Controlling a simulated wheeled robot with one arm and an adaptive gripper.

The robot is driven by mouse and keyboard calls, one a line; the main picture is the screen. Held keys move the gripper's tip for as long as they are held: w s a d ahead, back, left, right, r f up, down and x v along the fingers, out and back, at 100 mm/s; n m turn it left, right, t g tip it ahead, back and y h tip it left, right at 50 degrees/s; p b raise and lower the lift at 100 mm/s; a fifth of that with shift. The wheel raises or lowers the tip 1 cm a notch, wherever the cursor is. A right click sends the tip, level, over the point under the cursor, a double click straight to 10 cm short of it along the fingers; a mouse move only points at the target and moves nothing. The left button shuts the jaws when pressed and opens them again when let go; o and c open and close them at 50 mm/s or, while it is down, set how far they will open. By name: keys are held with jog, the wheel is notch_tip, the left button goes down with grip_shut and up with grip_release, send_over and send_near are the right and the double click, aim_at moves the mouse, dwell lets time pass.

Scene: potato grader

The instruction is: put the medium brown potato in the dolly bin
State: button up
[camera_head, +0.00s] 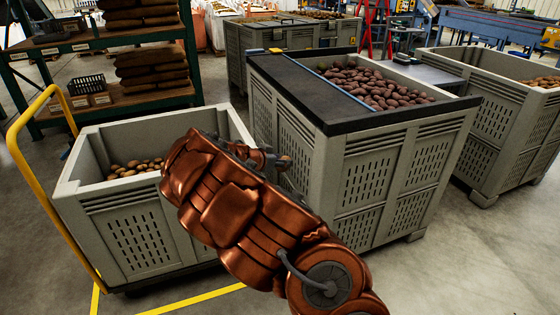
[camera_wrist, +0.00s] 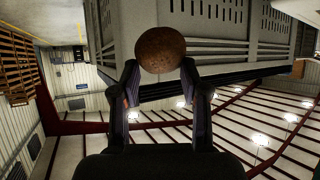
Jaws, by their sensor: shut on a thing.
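A round brown potato (camera_wrist: 160,50) is between the fingertips of my gripper (camera_wrist: 160,66) in the wrist view. My gripper is shut on it, and the potato is clear of any surface. In the head view my gripper (camera_head: 262,158) is small and partly hidden behind my copper arm, above the gap between two bins. The dolly bin (camera_head: 150,240) is the grey slatted bin at the left with a yellow push handle (camera_head: 16,150). Brown potatoes (camera_head: 134,167) lie low inside it. My arm covers its right front part.
A taller grey bin (camera_head: 375,190) with a black top frame (camera_head: 320,105) and reddish potatoes (camera_head: 375,85) stands right of my gripper, close by. Another grey bin (camera_head: 500,110) stands at the far right. A green shelf rack (camera_head: 110,112) with sacks stands behind the dolly bin.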

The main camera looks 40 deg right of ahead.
jog(key=w+a+f+n+t+y, duration=0.1)
jog(key=a+n+t+y, duration=0.3)
jog(key=a, duration=0.7)
jog(key=w+a+f+n+t+y, duration=0.2)
jog(key=w+a+n+t+y, duration=0.2)
jog(key=a+n+y, duration=0.3)
jog(key=a+n, duration=0.3)
jog(key=a, duration=0.2)
jog(key=shift+w+a+f+n+t+y, duration=0.15)
jog(key=shift+w+n+t+y, duration=0.15)
jog(key=shift+n+t+y, duration=0.1)
